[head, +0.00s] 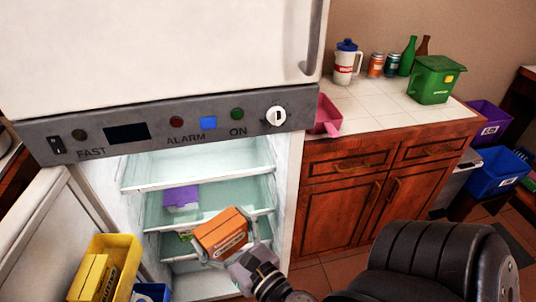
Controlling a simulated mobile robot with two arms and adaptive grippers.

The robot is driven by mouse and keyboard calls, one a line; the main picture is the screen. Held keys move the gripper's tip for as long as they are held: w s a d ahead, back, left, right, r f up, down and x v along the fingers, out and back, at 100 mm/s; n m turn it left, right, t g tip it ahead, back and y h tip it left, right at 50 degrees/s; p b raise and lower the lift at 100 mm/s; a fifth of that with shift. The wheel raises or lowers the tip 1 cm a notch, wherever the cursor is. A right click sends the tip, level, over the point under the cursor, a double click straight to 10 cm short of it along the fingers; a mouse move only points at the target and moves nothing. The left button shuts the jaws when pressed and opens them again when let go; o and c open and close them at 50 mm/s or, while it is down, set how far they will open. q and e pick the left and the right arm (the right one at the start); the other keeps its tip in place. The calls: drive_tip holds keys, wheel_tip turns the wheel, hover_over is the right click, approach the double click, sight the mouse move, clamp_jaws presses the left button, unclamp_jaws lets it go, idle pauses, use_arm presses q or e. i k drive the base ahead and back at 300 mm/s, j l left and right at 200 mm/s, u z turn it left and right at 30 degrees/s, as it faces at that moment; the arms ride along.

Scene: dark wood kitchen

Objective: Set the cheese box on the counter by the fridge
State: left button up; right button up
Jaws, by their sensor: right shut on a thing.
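An orange box, apparently the cheese box (221,233), is tilted in front of the open fridge's lower shelves. My right gripper (236,254) comes in from the lower right and is shut on this box, covering part of its lower side. The fridge (170,50) has its lower door open to the left. The white-tiled counter (373,110) stands right of the fridge, above wooden cabinets. My left gripper is not in view.
A purple box (181,198) sits on a fridge shelf. A yellow bin (127,262) is at the lower left. The counter bears a pink container (326,115), a jug (346,64), cans (376,65), bottles (408,57) and a green bin (434,80). Its front middle is clear.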

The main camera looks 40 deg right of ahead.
sight(387, 112)
drive_tip(key=k+l, duration=0.1)
drive_tip(key=l, duration=0.35)
drive_tip(key=k+l, duration=0.1)
drive_tip(key=l, duration=0.35)
drive_tip(key=k+l, duration=0.15)
drive_tip(key=l, duration=0.3)
drive_tip(key=k+l, duration=0.1)
drive_tip(key=l, duration=0.35)
